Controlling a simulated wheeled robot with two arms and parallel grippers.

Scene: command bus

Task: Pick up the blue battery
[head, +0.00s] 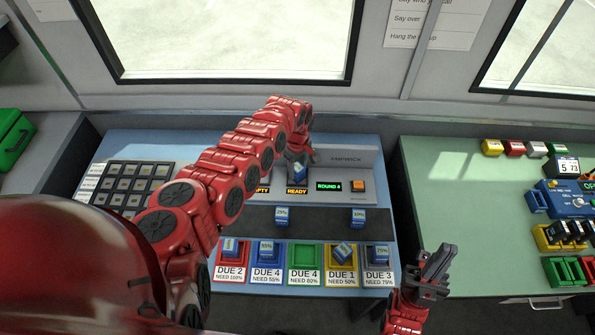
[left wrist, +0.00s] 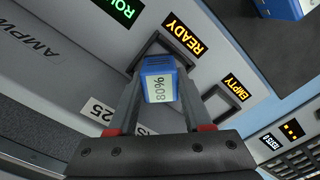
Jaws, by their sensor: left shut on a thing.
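A blue battery (left wrist: 158,68) with a white label reading 80% is between the fingers of my left gripper (left wrist: 155,100) in the left wrist view. The left gripper is shut on it, at the slot beside the lit READY sign (left wrist: 183,34). Whether the battery's far end is still in the slot is hidden. In the head view the battery (head: 300,172) shows under my left gripper (head: 299,160), just above the READY sign. My right gripper (head: 437,265) is at the table's right front corner, away from the batteries; its finger gap is unclear.
Two other blue batteries (head: 281,216) (head: 358,217) stand on the dark strip. Along the front, red, blue, yellow and dark trays hold batteries; the green tray (head: 305,256) is empty. A green table (head: 440,200) stands to the right, past a gap.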

